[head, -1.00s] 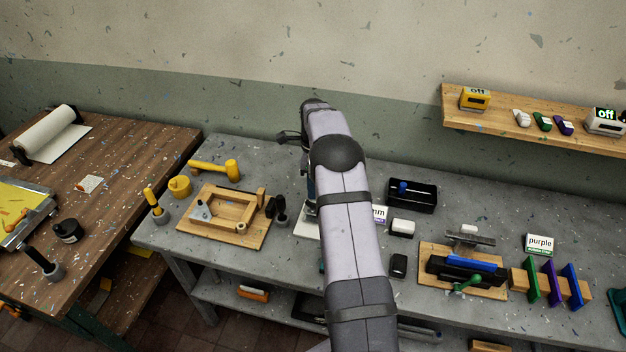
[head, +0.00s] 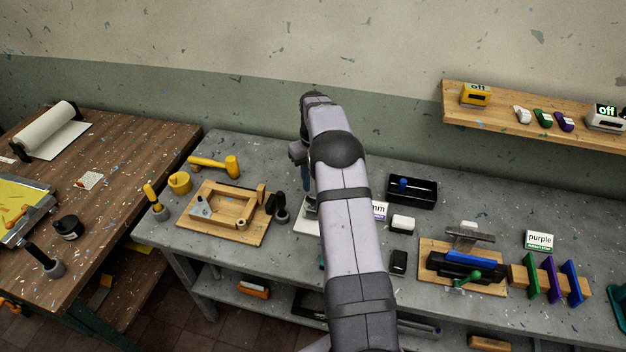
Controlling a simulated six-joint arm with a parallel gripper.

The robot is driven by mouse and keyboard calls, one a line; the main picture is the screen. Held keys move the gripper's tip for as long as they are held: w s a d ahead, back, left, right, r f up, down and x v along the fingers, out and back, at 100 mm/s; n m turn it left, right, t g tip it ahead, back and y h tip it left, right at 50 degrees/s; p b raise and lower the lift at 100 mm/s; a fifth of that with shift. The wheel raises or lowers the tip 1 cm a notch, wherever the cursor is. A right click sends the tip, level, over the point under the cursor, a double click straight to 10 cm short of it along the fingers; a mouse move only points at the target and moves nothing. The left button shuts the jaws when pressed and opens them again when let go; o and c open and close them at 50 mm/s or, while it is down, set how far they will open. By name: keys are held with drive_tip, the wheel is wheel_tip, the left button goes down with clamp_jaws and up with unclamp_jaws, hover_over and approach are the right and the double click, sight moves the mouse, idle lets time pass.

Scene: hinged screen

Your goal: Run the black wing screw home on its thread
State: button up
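My arm reaches away from me over the grey bench and hides much of its middle. Only a dark sliver of my gripper (head: 307,186) shows at the arm's left edge, pointing down. Its fingertips are hidden or too small to read. Below it, a pale base plate (head: 306,228) with a small grey part (head: 311,204) partly shows beside the arm. I cannot pick out the black wing screw with certainty; it may be behind the arm.
Left of the arm are a wooden frame on a board (head: 225,233), a black-handled tool in a grey holder (head: 281,207) and a yellow mallet (head: 215,164). To the right are a black tray (head: 411,190), a white block (head: 403,223) and a clamp board (head: 428,270).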

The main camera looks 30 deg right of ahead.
drive_tip(key=n, duration=0.4)
drive_tip(key=shift+n, duration=0.3)
drive_tip(key=shift+f, duration=0.1)
wheel_tip(320, 180, down, 7)
drive_tip(key=b, duration=0.5)
drive_tip(key=shift+s+a, duration=0.1)
clamp_jaws()
drive_tip(key=m, duration=0.6)
drive_tip(key=shift+r+m, duration=0.25)
drive_tip(key=shift+m, duration=0.05)
drive_tip(key=m, duration=0.6)
drive_tip(key=shift+w, duration=0.2)
drive_tip(key=shift+o, duration=0.8)
unclamp_jaws()
drive_tip(key=shift+o, duration=0.2)
drive_tip(key=shift+s, duration=0.15)
